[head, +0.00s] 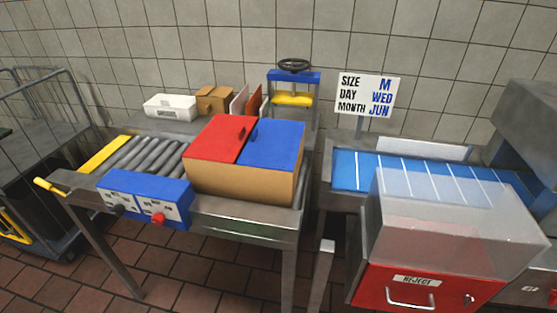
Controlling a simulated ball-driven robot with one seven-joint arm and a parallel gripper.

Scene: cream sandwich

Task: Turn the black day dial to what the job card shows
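The job card (365,96) is a white sign on a post at the back right. It reads SIZE M, DAY WED, MONTH JUN. A blue control box (163,184) sits on the front edge of the roller table at the left. On its front face are a black dial (119,210) at the left and a red dial (158,219) to its right. Small white label plates are above the dials. Their text and the black dial's setting are too small to read. My gripper is not in this view.
A cardboard box with red (214,137) and blue (274,143) lids stands on the table right of the control box. A blue belt conveyor (350,165), a clear cover (450,220) and a red REJECT bin (385,287) stand at the right. A cart (55,142) is at far left.

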